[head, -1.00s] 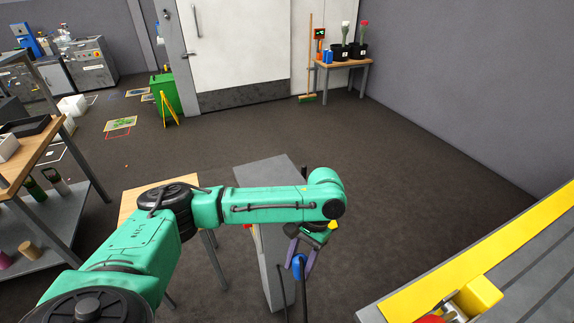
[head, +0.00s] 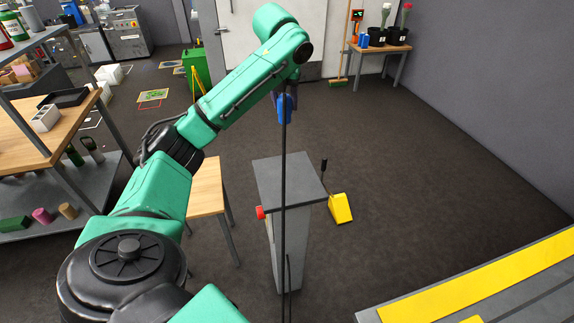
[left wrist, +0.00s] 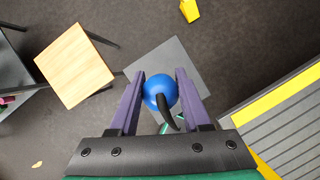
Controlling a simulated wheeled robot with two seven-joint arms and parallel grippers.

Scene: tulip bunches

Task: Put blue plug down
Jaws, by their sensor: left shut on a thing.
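The blue plug (head: 284,110) hangs in the air with its dark cable (head: 284,190) running down past the grey pedestal. In the left wrist view the blue plug (left wrist: 155,88) looks round and sits between two purple fingers, with the cable coming off it. My left gripper (left wrist: 160,78) is shut on it. In the head view my left arm hides most of this gripper. The plug is held high, and in the wrist view the grey pedestal top shows below it. My right gripper is not in view.
The grey pedestal (head: 285,178) has a red knob (head: 261,212) on its left side. A yellow wedge (head: 340,209) stands on the floor to its right. A small wooden table (head: 205,188) stands left. A yellow-edged grey surface (head: 500,275) fills the lower right. Floor beyond the pedestal is clear.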

